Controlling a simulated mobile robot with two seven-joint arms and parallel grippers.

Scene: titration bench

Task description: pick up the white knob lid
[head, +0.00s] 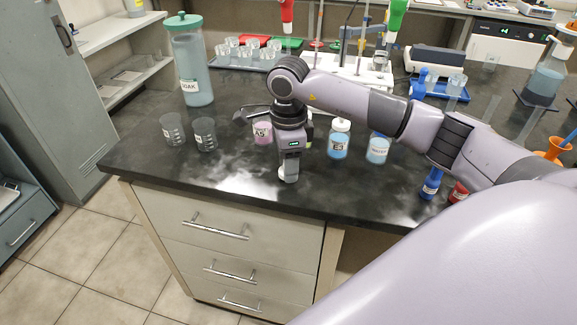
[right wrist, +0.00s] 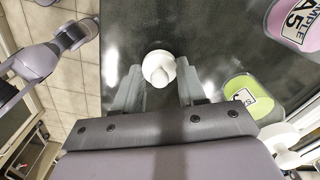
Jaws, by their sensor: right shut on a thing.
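The white knob lid (right wrist: 160,68) shows in the right wrist view, round with a raised knob, between the two fingers. My right gripper (head: 288,174) points down at the front part of the dark bench top in the head view. It is shut on the lid, and its fingers (right wrist: 158,84) stand on either side of it in the right wrist view. The gripper mostly hides the lid in the head view. I cannot tell whether the lid touches the bench. My left gripper is not seen in the head view.
A pink A5 jar (head: 262,132) stands behind my right gripper. A blue E5 jar (head: 338,145) and another blue jar (head: 377,150) are to its right. Two empty beakers (head: 172,130) (head: 205,134) and a tall soak jar (head: 192,65) are left. The bench front left of the gripper is clear.

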